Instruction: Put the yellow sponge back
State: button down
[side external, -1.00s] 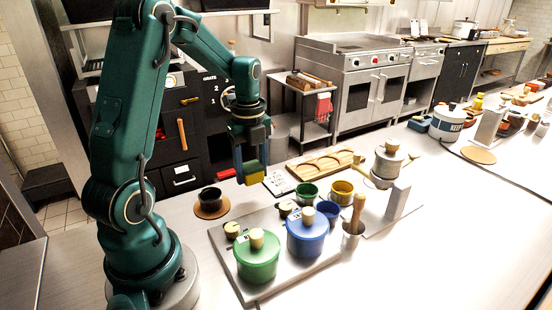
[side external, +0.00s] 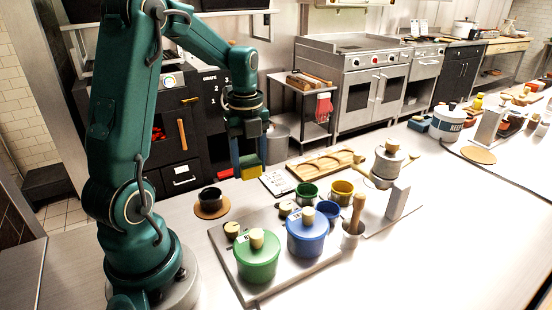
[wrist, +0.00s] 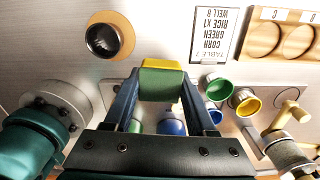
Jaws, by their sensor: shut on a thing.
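The yellow sponge (side external: 251,171), with a green layer, is held between the fingertips of my gripper (side external: 249,160). My gripper is shut on it and holds it above the counter. In the wrist view the sponge (wrist: 160,66) spans the gap between the two blue-grey fingers, its yellow face away from the camera and its green face towards it. The sponge hides a little of the counter behind it.
A tray (side external: 219,238) carries a green lidded pot (side external: 257,262) and a blue lidded pot (side external: 306,238). A black cup (side external: 210,198) stands on a round coaster. A wooden board (side external: 325,163) with hollows and a printed card (side external: 277,184) lie at the back edge.

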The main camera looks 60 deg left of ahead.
jog(key=s+a+r+n, duration=0.1)
jog(key=s+a+r, duration=0.3)
jog(key=s, duration=0.5)
send_over(255, 208)
notch_tip(255, 208, down, 8)
jog(key=shift+d+r, duration=0.1)
jog(key=shift+r, duration=0.05)
jog(key=shift+f, duration=2)
jog(key=shift+f, duration=0.2)
jog(key=shift+c, duration=1.1)
grip_release()
jog(key=shift+r, duration=0.1)
